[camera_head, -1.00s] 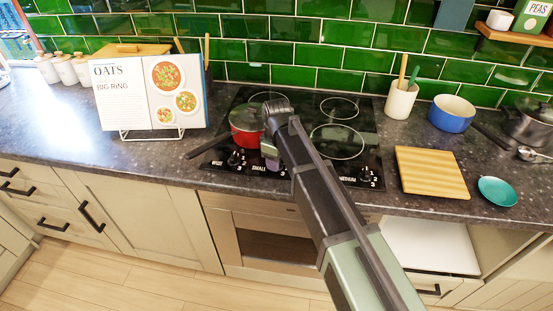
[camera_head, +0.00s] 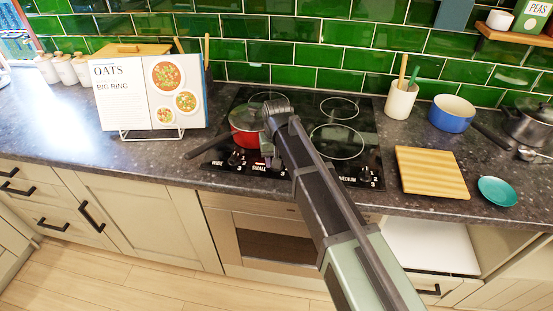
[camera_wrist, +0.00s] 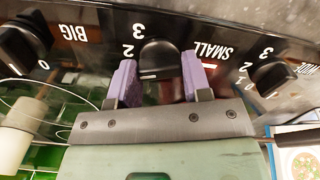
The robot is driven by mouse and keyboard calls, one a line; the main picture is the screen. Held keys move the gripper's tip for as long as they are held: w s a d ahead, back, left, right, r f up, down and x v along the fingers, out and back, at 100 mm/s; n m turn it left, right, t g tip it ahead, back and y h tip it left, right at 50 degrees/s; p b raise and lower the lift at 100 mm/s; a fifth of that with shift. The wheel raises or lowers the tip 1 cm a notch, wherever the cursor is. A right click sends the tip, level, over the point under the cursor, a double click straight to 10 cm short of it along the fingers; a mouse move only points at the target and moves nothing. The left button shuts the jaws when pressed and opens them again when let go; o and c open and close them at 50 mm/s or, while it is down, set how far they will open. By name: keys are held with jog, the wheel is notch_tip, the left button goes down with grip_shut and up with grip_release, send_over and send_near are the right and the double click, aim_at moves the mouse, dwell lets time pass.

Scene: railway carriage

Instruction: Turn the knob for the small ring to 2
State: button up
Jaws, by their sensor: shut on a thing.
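The black knob for the small ring (camera_wrist: 161,56) sits on the dark hob panel, beside the word SMALL, with 2 and 3 showing on its left in the upside-down wrist view. My gripper (camera_wrist: 160,78) has its two purple fingers on either side of this knob and is shut on it. A pale line shows low on the knob's face; I cannot tell exactly which number it meets. The 0 and 1 of this knob are hidden. In the head view my arm covers the knob.
The BIG knob (camera_wrist: 22,48) and another knob (camera_wrist: 274,76) flank the small one closely. A red pan (camera_head: 245,124) stands on the hob, its handle sticking out left. A cookbook (camera_head: 150,92) stands left; a wooden board (camera_head: 431,172) lies right.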

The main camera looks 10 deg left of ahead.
jog(key=shift+m, duration=1.8)
jog(key=o, duration=0.9)
notch_tip(320, 180, up, 11)
jog(key=p, duration=1)
jog(key=shift+f+p, duration=0.1)
jog(key=shift+p, duration=0.3)
